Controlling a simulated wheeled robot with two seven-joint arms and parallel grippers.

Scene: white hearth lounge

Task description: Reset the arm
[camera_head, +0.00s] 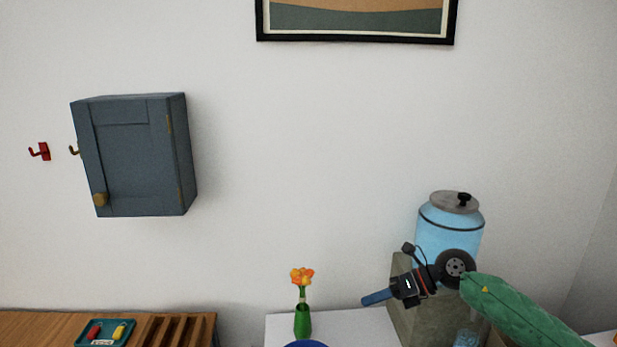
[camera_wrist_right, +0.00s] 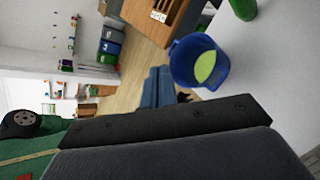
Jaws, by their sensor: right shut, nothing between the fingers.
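My right arm comes in from the lower right in the head view, with a green sleeve-like link. Its gripper (camera_head: 377,298) is shut and empty, pointing left above the white table. It is in front of a blue drink dispenser and to the right of a flower vase. In the right wrist view the blue fingers of this gripper (camera_wrist_right: 162,88) show near the middle, with nothing between them. My left gripper does not show in either view.
The blue dispenser (camera_head: 450,230) stands on a grey block (camera_head: 402,318). A green vase with orange flowers (camera_head: 303,320) stands on the white table (camera_head: 345,325). A blue cabinet (camera_head: 135,155) hangs on the wall. A teal tray (camera_head: 125,336) lies lower left. A blue bucket (camera_wrist_right: 187,66) shows in the wrist view.

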